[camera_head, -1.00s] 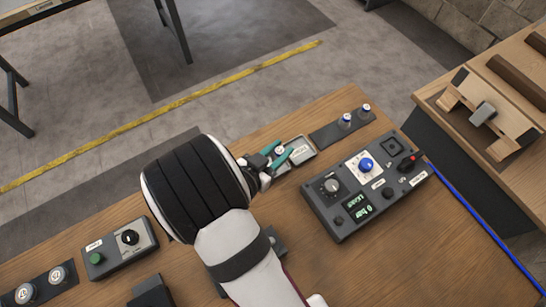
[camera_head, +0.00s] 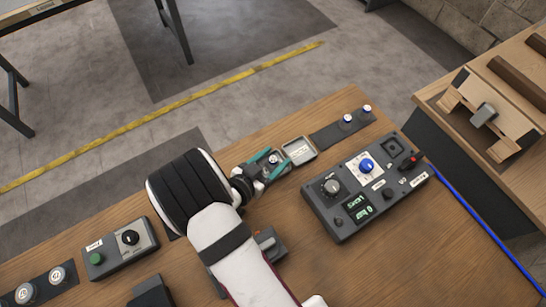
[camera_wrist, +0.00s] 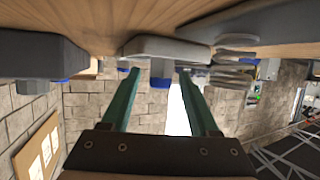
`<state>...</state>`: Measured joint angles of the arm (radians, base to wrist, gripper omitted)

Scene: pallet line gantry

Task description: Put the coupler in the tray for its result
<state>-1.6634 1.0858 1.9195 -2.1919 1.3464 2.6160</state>
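In the head view a labelled grey tray (camera_head: 300,151) lies just right of my gripper and looks empty. The surface under my gripper is partly hidden; the label text is too small to read.
A dark test panel (camera_head: 345,211) with dials, displays and a blue-ringed part (camera_head: 366,166) stands at the right. Two similar blue-ringed parts sit on a dark strip (camera_head: 330,135) behind. A switch box (camera_head: 113,257) is at the left.

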